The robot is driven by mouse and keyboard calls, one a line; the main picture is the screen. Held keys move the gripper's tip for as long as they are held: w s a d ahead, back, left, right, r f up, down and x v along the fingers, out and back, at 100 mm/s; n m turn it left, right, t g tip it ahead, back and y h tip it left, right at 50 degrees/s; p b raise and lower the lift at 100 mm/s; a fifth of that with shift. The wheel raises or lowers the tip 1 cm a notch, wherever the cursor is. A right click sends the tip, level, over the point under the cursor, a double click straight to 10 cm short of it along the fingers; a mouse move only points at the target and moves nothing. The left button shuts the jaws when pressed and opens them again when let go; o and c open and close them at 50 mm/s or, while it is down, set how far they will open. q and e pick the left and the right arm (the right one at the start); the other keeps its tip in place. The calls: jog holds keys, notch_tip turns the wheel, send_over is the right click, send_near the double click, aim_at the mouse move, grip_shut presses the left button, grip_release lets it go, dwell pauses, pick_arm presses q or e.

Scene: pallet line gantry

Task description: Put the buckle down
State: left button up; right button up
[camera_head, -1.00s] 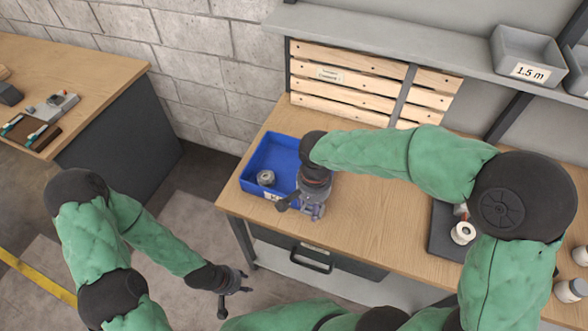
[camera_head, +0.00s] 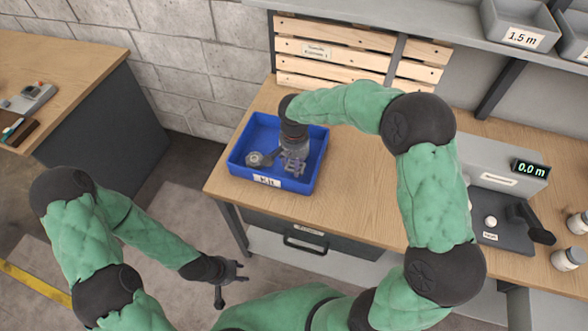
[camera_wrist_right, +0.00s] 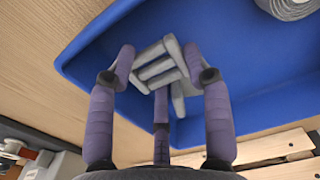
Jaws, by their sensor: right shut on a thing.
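My right gripper (camera_head: 294,168) points down inside the blue kit bin (camera_head: 313,178) on the wooden bench. It is shut on the grey metal buckle, which shows between the fingers in the right wrist view (camera_wrist_right: 158,66). The buckle has several parallel bars and is over the bin's blue floor. I cannot tell if it touches the floor. A grey webbing roll (camera_head: 254,159) lies in the bin, left of the gripper; it also shows in the right wrist view (camera_wrist_right: 287,5). My left gripper (camera_head: 240,272) hangs empty over the floor, its fingers apart.
White jars (camera_head: 568,258) stand at the far right. Wooden slats (camera_head: 335,45) stand behind the bin. A grey tray (camera_head: 520,25) is on the shelf. Bench right of the bin is clear.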

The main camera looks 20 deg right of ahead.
jog(key=shift+f+b, duration=0.35)
jog(key=shift+f, duration=1.25)
jog(key=shift+f, duration=0.2)
jog(key=o, duration=1.2)
jog(key=shift+r, duration=0.25)
notch_tip(320, 180, up, 12)
jog(key=p, duration=0.3)
jog(key=shift+f, duration=0.1)
